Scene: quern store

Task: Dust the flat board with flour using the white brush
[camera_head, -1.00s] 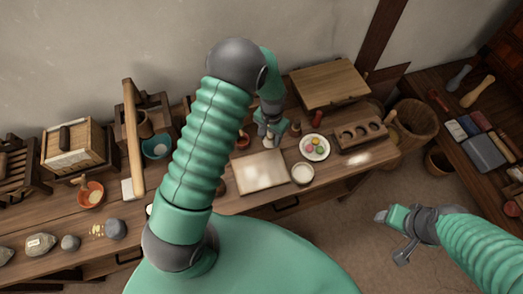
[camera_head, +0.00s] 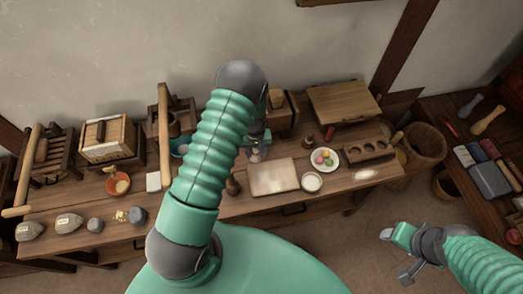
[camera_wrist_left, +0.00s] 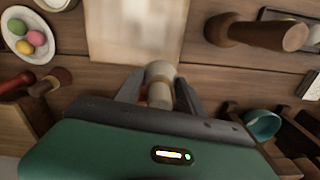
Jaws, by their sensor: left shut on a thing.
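The flat board (camera_head: 273,177) lies on the bench, pale with whitish patches; it also shows in the left wrist view (camera_wrist_left: 135,25). My left gripper (camera_head: 257,146) is partly hidden by my arm, near the board's far left corner. A small white bowl (camera_head: 312,182) with pale contents, perhaps flour, stands right of the board. My right gripper (camera_head: 397,254) is open and empty, off the bench's front.
A plate of coloured balls (camera_head: 325,158) and a holed wooden block (camera_head: 368,151) stand right of the board. A dark wooden peg (camera_head: 233,185) stands left of it. Stones and an orange bowl (camera_head: 118,184) are farther left.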

